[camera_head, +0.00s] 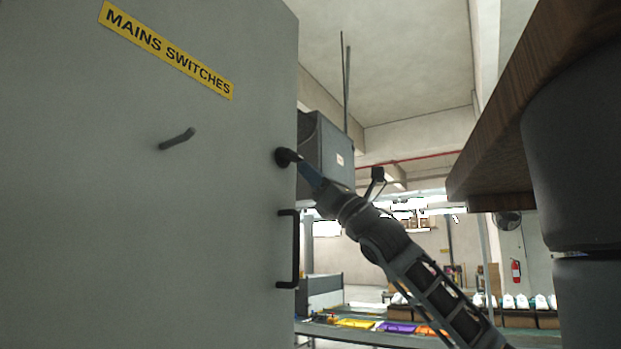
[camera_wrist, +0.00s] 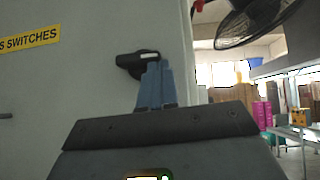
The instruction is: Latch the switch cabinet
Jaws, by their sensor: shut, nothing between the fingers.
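The grey switch cabinet (camera_head: 130,230) fills the left of the head view, with a yellow "MAINS SWITCHES" label (camera_head: 168,50). A black latch (camera_head: 285,156) sits near the door's right edge; the wrist view also shows this latch (camera_wrist: 133,63). A small dark lever (camera_head: 177,139) is further left on the door, and a black pull handle (camera_head: 293,250) is below the latch. My gripper (camera_head: 304,168) is at the latch, its blue fingers (camera_wrist: 156,66) together and empty. The fingertips overlap the latch's right part in the wrist view; I cannot tell whether they touch.
A grey box (camera_head: 330,150) stands behind the cabinet's edge. A wooden top (camera_head: 540,95) juts in at upper right. A fan (camera_wrist: 255,20) is at upper right in the wrist view. A line with coloured trays (camera_head: 397,328) lies behind my arm.

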